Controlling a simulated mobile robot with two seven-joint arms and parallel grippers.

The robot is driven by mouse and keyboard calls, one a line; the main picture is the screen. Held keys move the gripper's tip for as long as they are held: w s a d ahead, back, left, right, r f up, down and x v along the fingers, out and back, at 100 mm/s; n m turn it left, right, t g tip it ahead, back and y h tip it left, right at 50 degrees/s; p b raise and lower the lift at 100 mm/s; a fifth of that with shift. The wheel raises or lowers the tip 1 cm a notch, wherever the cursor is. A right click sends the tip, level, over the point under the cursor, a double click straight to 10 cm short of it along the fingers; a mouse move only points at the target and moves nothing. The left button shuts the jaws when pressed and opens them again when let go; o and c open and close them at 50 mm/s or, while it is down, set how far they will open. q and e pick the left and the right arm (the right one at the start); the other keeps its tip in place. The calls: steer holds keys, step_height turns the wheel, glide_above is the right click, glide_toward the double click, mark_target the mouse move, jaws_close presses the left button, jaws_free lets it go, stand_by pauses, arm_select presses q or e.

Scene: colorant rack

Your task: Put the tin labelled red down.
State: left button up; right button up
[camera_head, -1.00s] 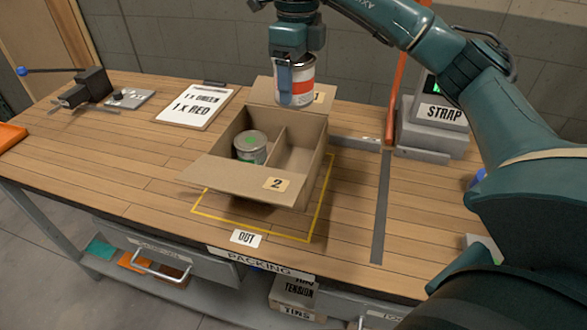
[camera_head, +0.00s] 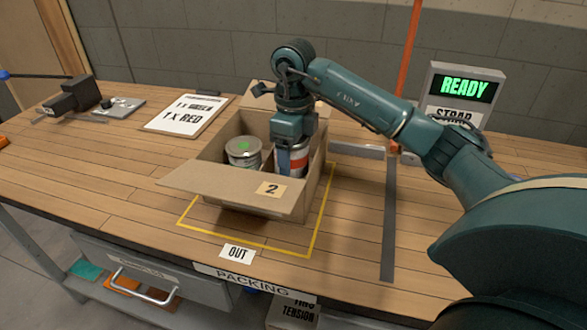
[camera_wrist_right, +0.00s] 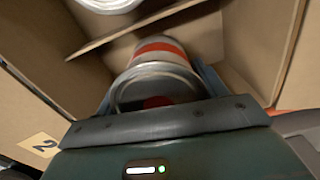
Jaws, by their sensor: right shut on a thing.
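The red tin (camera_head: 299,160), silver with an orange-red band, is in the right compartment of the open cardboard box (camera_head: 210,188), upright. My right gripper (camera_head: 291,160) comes down from above and is shut on it. In the right wrist view the red tin (camera_wrist_right: 158,72) sits between the fingers, with a red dot on its lid. I cannot tell whether its base touches the box floor. A tin with a green dot (camera_head: 243,152) stands in the left compartment, beyond the divider (camera_wrist_right: 135,28). My left gripper is not in view.
The box stands inside a yellow outline (camera_head: 250,243) on the wooden bench, its near flap, marked 2, folded outward. A clipboard (camera_head: 187,113) lies behind left. A strap machine (camera_head: 463,90) showing READY stands back right. A dark strip (camera_head: 389,220) crosses the bench right of the box.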

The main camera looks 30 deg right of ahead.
mark_target(294, 168)
steer(key=shift+f, duration=1.95)
steer(key=shift+f, duration=0.1)
steer(key=o, duration=1.2)
step_height(294, 168, up, 12)
steer(key=shift+r+p, duration=0.15)
steer(key=shift+p, duration=0.4)
